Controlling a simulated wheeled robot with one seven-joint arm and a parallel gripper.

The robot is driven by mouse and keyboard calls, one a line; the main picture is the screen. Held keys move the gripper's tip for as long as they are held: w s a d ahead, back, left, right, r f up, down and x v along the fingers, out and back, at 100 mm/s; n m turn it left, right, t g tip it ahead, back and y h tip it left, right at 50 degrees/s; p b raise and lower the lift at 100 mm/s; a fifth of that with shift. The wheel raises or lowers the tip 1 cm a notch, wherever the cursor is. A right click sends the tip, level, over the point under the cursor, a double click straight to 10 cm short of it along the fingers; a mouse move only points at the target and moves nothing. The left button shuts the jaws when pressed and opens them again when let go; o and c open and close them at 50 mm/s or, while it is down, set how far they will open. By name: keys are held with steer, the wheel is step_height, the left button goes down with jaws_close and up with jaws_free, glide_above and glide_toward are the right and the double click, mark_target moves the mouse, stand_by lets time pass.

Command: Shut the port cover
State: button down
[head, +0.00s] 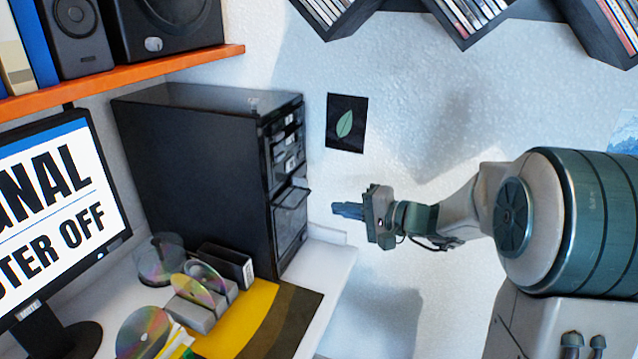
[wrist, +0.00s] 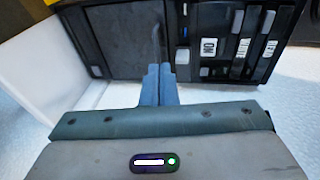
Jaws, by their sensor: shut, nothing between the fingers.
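The black computer tower (head: 190,170) stands on the white desk, its front facing right. A small dark flap that looks like the port cover (head: 291,198) juts out from the middle of its front. In the wrist view the cover (wrist: 156,45) shows as a thin, nearly edge-on strip between the plain lower panel and the labelled bays. My gripper (head: 336,210) is shut and empty, to the right of the tower front and slightly below the flap. In the wrist view its closed fingers (wrist: 158,85) point at the front near the flap; I cannot tell contact there.
On the desk (head: 330,262) lie discs in a rack (head: 195,312) and a yellow and brown mat (head: 262,320). A monitor (head: 60,210) stands at left under an orange shelf (head: 130,75). Disc shelves (head: 465,20) hang above.

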mark_target(299, 175)
steer(key=w+d+r+m+t, duration=0.1)
steer(key=w+d+m+t, duration=0.1)
steer(key=w+d+t, duration=0.3)
steer(key=shift+g, duration=0.6)
steer(key=x, duration=0.8)
steer(key=p+x, duration=0.1)
steer(key=x, duration=0.3)
steer(key=shift+s+a+r, duration=0.2)
steer(key=shift+s+a, duration=0.05)
steer(key=shift+a, duration=0.1)
steer(key=s, duration=0.2)
steer(key=shift+s+a, duration=0.25)
steer(key=shift+a, duration=0.05)
steer(key=shift+s+a, duration=0.2)
steer(key=shift+s, duration=0.4)
steer(key=shift+f, duration=0.1)
